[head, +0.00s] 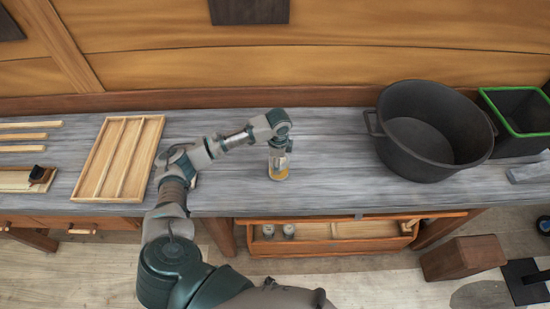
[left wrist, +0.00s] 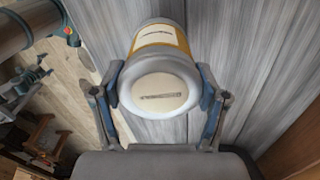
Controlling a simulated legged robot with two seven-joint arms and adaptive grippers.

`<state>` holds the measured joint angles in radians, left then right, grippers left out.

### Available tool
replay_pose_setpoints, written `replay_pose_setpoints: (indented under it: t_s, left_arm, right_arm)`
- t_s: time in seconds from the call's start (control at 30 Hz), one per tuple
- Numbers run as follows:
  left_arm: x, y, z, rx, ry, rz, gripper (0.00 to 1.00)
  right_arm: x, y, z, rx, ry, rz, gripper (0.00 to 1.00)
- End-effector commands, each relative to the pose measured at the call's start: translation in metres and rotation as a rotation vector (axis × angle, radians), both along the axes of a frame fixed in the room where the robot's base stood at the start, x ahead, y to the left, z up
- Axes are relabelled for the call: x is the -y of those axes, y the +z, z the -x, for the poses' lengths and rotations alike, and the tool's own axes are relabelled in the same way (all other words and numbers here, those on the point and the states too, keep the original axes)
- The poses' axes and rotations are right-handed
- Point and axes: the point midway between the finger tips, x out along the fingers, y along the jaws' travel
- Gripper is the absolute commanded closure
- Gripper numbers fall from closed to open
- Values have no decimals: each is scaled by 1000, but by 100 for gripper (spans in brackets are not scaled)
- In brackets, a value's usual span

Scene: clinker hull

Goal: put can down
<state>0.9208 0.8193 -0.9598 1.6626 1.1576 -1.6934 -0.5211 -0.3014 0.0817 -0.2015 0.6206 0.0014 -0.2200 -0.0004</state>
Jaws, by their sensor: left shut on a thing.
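The can (head: 278,172) is a small grey cylinder with a yellow-orange band. It is upright at the middle of the grey workbench (head: 330,185), near the front edge. My left gripper (head: 280,148) comes down over it from above and is shut on it. In the left wrist view the can (left wrist: 162,92) sits between both fingers of the left gripper (left wrist: 163,90), its pale round end facing the camera. I cannot tell whether its bottom touches the bench.
A big black pot (head: 430,135) and a green-rimmed black bin (head: 515,120) stand to the right. A wooden divided tray (head: 120,160) lies left. Below the bench front, an open wooden drawer (head: 320,246) holds two small grey cylinders. Bench around the can is clear.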

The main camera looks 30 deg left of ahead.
Motion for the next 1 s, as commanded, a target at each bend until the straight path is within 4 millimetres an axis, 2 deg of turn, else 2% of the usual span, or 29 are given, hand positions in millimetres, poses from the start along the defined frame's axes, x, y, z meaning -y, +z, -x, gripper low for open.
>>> replay_pose_setpoints:
  t_s: [0.1, 0.23, 0.37, 0.57, 0.83, 0.87, 0.93, 0.97, 1.0]
  left_arm:
    - [-19, -1, -16, 1, 4, 1, 93]
    - [-28, -2, -23, 4, 1, 2, 93]
    - [-30, -10, -23, 0, -1, 1, 93]
    - [-28, -35, -24, 1, -1, 0, 93]
    - [-28, -38, -24, 2, -1, 0, 93]
    - [-29, -39, -23, 1, -1, 0, 24]
    - [-29, -39, -23, 1, -1, 1, 6]
    - [-29, -39, -23, 1, -1, 1, 1]
    - [-29, -40, -23, 1, -1, 1, 1]
  right_arm:
    - [-1, 4, -1, 1, -1, 0, 0]
    - [-1, 5, -1, 1, -1, 0, 0]
    - [-2, 7, -2, 1, -2, -1, 0]
    - [-3, 12, -1, 2, -2, -3, 0]
    - [-3, 11, -1, 2, -2, -3, 0]
    - [-3, 12, -1, 2, -2, -3, 0]
    - [-3, 11, -1, 2, -2, -3, 0]
    - [-3, 11, -1, 2, -2, -3, 0]
    - [-2, 11, -1, 2, -2, -3, 0]
